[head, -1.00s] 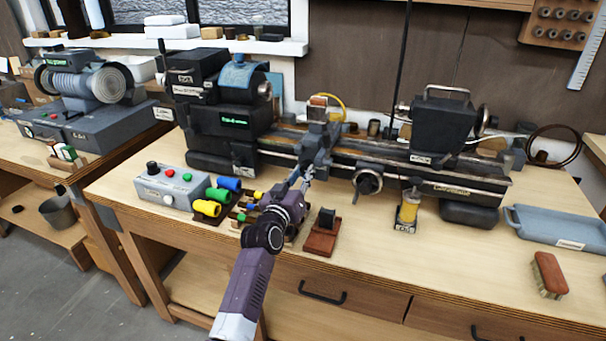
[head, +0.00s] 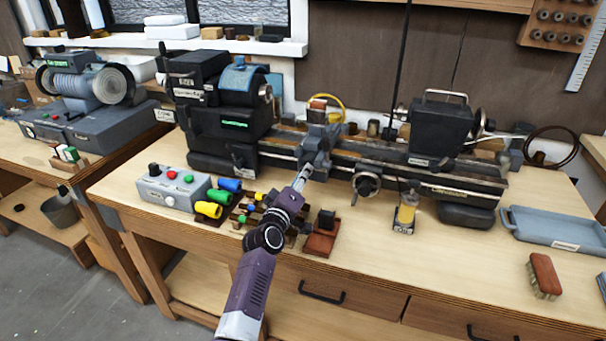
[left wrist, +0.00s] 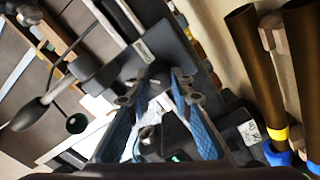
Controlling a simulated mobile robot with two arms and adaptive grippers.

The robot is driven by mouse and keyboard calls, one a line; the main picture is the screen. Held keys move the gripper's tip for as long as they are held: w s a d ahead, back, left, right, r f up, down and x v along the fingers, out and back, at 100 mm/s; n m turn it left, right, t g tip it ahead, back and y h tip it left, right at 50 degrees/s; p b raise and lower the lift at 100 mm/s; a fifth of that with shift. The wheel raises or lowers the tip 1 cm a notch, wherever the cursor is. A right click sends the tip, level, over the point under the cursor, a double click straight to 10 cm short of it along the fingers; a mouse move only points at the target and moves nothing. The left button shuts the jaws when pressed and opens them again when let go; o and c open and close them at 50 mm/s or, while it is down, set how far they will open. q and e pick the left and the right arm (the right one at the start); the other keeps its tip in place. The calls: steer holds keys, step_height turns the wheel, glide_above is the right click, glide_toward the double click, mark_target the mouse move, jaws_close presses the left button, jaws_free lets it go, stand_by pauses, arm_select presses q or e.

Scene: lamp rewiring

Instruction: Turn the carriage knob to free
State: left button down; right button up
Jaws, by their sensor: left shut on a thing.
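The lathe carriage (head: 319,140) sits on the lathe bed (head: 345,157), left of the round handwheel (head: 366,184). My left gripper (head: 306,173) reaches up to the front of the carriage, its fingers close together. In the left wrist view, the two blue-padded fingers (left wrist: 157,88) flank a small dark part, apparently the carriage knob (left wrist: 157,74), at their tips. The fingers hide the knob in the head view, and I cannot read its setting. My right gripper is not in view.
A grey control box (head: 172,190) and coloured cylinders (head: 209,209) stand left of my arm. A small red-brown stand (head: 321,240) is close on its right.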

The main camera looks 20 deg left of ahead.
arm_select(q)
steer(key=n+p, duration=0.1)
steer(key=n, duration=0.3)
steer(key=shift+r+n, duration=0.1)
steer(key=shift+n, duration=0.3)
steer(key=n, duration=0.4)
steer(key=shift+n+p, duration=0.3)
steer(key=shift+p, duration=0.05)
